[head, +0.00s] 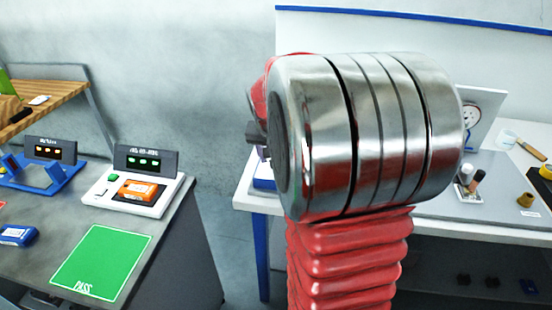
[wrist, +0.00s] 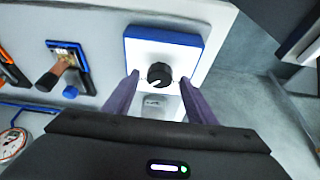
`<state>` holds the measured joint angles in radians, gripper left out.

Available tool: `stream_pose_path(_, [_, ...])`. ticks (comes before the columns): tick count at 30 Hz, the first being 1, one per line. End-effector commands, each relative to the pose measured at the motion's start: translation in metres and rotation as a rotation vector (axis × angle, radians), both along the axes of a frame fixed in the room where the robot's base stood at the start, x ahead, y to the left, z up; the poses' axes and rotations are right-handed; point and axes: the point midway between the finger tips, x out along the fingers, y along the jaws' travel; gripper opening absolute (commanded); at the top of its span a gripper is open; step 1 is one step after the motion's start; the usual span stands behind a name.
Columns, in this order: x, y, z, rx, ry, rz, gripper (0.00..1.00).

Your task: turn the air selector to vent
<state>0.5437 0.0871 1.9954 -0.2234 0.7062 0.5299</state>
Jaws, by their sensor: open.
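The air selector is a round black knob (wrist: 159,75) on a white plate with a blue edge (wrist: 190,48), in the wrist view. A white mark on the knob points to the lower left. Small lettering below the knob is too blurred to read. My gripper (wrist: 159,78) is open, with one purple finger on each side of the knob. I cannot tell whether the fingers touch it. In the head view my own arm hides the knob and most of the gripper.
The left bench holds a green PASS mat (head: 100,262), a tester with an orange device (head: 138,190) and a blue device (head: 17,235). A gap of floor separates the benches.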

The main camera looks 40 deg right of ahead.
Motion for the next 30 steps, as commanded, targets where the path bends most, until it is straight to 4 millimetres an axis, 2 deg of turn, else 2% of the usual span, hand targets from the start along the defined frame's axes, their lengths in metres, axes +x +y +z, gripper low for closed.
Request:
stream_pose_path(21, [-0.024, 0.035, 0.106, -0.001, -0.003, 0.001, 0.51])
stream_pose_path(30, [-0.028, 0.041, 0.121, 0.0, -0.002, 0.001, 0.51])
